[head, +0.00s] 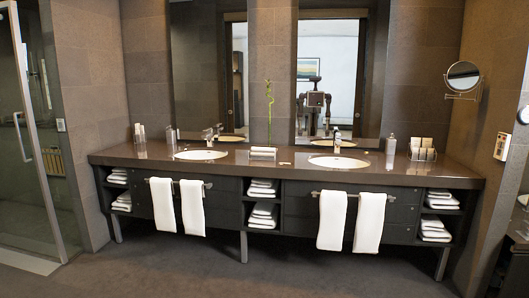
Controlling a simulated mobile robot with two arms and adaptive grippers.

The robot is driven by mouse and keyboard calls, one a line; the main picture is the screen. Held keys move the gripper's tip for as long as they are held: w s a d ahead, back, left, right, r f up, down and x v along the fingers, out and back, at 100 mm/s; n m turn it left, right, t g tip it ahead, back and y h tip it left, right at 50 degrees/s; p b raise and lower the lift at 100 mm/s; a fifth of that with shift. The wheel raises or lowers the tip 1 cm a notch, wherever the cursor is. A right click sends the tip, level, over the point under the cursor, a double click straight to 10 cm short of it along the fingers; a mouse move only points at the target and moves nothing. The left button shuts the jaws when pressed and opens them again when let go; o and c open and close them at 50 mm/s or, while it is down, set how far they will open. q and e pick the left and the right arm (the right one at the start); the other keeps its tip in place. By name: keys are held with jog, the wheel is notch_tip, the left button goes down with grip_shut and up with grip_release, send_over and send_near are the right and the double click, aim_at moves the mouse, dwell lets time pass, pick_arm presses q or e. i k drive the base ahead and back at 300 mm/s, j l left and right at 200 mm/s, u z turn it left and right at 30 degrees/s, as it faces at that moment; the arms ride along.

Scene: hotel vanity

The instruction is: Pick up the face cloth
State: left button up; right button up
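No single cloth stands out as the face cloth. White cloths hang in pairs from two bars on the vanity front: a left pair (163,205) and a right pair (369,222). Folded white cloths lie stacked in open shelves at the left (121,202), in the middle (263,215) and at the right (434,229). A small whitish item (263,151) lies on the counter between the basins; I cannot tell if it is cloth. Neither of my grippers shows directly. My small reflection stands in the right mirror, too small to read the grippers.
The long dark vanity counter (235,160) carries two white basins (201,155) and (339,162), bottles and a holder (422,152) at the right. A glass door (30,130) stands at the left. A round mirror (463,75) juts from the right wall. The floor in front is clear.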

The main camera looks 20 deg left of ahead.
aim_at(253, 149)
jog(key=i+j+u, duration=0.75)
jog(key=i+u, duration=0.2)
jog(key=i, duration=0.2)
jog(key=i+u, duration=0.35)
jog(key=i+j+z, duration=0.2)
jog(key=i, duration=0.25)
jog(key=i+z, duration=0.25)
jog(key=i, duration=0.2)
jog(key=i+j+z, duration=0.2)
jog(key=i+j, duration=0.1)
jog(key=i, duration=0.1)
